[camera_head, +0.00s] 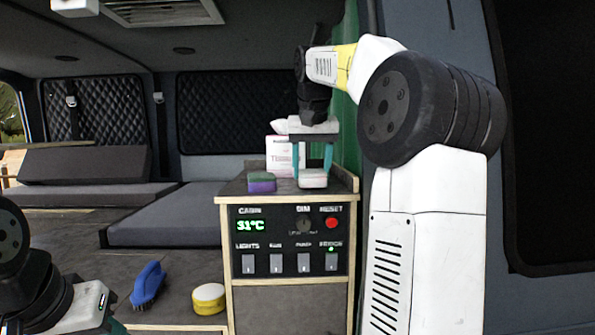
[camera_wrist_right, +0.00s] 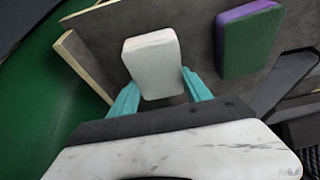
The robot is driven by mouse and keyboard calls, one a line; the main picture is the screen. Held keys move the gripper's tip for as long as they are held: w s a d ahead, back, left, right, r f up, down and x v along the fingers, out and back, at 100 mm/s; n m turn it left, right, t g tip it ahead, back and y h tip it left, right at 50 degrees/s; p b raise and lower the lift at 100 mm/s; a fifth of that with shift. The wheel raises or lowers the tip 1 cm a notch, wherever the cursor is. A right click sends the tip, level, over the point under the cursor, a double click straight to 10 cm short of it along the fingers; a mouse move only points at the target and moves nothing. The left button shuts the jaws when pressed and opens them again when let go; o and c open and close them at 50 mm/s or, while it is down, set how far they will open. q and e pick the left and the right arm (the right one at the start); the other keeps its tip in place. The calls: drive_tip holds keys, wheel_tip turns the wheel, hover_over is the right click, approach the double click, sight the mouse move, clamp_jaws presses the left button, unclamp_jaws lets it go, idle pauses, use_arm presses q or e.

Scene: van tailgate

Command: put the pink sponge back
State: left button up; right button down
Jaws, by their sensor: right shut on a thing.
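The pale pinkish-white sponge (camera_head: 313,178) is between the teal fingers of my right gripper (camera_head: 313,170), low over the right part of the cabinet top. In the right wrist view the sponge (camera_wrist_right: 153,62) shows as a pale block between the fingertips (camera_wrist_right: 160,82); the gripper is shut on it. I cannot tell whether it touches the cabinet top. My left gripper (camera_head: 90,312) shows only partly at the bottom left; its fingers are mostly cut off by the frame.
A purple and green sponge (camera_head: 262,184) lies left of the held sponge on the cabinet top, with a white tissue box (camera_head: 283,155) behind. The cabinet top (camera_wrist_right: 88,30) has a raised wooden rim. A blue brush (camera_head: 148,284) and a yellow-white round object (camera_head: 209,299) are lower left.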

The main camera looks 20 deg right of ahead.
sight(313, 173)
drive_tip(key=shift+f, duration=0.2)
drive_tip(key=shift+f, duration=0.15)
drive_tip(key=shift+c, duration=2.4)
unclamp_jaws()
drive_tip(key=shift+r, duration=0.4)
drive_tip(key=v, duration=1.2)
drive_tip(key=s+a+f+n+y, duration=0.1)
drive_tip(key=s+a+f, duration=0.3)
drive_tip(key=f, duration=0.6)
drive_tip(key=s+a+f+n+t+y, duration=0.1)
drive_tip(key=s+a+f, duration=0.2)
drive_tip(key=s+f, duration=0.6)
drive_tip(key=s+a+f+n+t+y, duration=0.1)
drive_tip(key=s+a+f, duration=0.3)
drive_tip(key=s+f, duration=0.3)
wheel_tip(313, 173, down, 6)
drive_tip(key=shift+a+r+n, duration=0.15)
drive_tip(key=shift+a+n, duration=0.15)
